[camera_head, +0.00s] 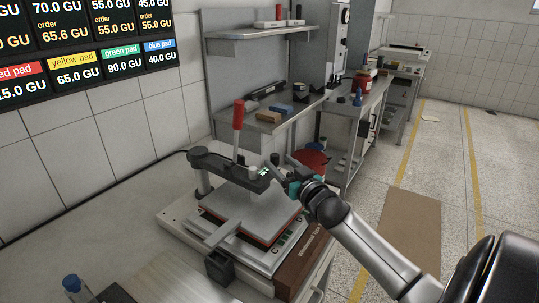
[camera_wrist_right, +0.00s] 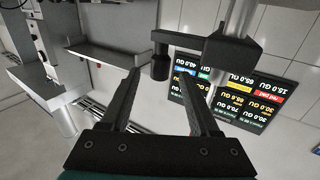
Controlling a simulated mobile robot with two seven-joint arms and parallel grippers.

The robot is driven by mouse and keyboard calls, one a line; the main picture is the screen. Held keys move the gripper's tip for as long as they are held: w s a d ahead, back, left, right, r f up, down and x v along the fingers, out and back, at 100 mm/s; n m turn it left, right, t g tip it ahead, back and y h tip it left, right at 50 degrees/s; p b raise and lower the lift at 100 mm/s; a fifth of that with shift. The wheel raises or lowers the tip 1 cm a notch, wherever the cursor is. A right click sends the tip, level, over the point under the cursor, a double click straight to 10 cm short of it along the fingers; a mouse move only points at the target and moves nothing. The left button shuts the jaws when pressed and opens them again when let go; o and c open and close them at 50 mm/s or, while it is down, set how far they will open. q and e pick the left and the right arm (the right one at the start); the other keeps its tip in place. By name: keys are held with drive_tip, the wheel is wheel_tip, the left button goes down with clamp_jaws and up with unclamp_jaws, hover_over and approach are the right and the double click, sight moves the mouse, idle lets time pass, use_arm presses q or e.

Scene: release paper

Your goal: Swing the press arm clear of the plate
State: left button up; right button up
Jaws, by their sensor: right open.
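The press (camera_head: 203,178) stands on the bench with a dark horizontal press arm (camera_head: 222,166) reaching from its post over the grey plate (camera_head: 245,212). A red-handled lever (camera_head: 238,116) rises from the arm. My right gripper (camera_head: 279,168) is open beside the arm's free end. I cannot tell if it touches. In the right wrist view, which looks upside down, my open fingers (camera_wrist_right: 160,75) have a dark cylindrical part (camera_wrist_right: 160,64) between or just beyond their tips, joined to a dark block (camera_wrist_right: 231,50). My left gripper is not in view.
A shelf (camera_head: 270,122) with small blocks is behind. A price board (camera_head: 85,50) hangs on the wall.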

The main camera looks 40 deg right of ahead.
drive_tip(key=b+x, duration=0.1)
drive_tip(key=x, duration=0.5)
drive_tip(key=shift+w, duration=0.3)
drive_tip(key=shift+d, duration=0.1)
clamp_jaws()
idle(0.4)
idle(0.9)
